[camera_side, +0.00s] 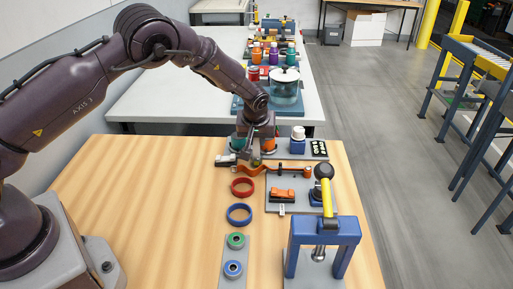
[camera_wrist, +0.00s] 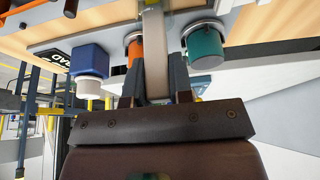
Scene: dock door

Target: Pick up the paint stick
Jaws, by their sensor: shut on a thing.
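The paint stick (camera_wrist: 155,50) is a flat, pale beige strip in the wrist view. It runs up from between the two fingers of my gripper (camera_wrist: 155,88), which is shut on it. In the side view my gripper (camera_side: 248,157) is low over the far part of the wooden table, near the orange and teal pots. The stick is not clear in the side view, and I cannot tell whether it touches anything below.
The orange pot (camera_wrist: 134,48) and teal pot (camera_wrist: 204,47) flank the stick. A blue bottle (camera_side: 298,145) with a white cap stands to the right. A red ring (camera_side: 242,187), blue ring (camera_side: 239,213) and blue press frame (camera_side: 323,232) are nearer. The table's left is clear.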

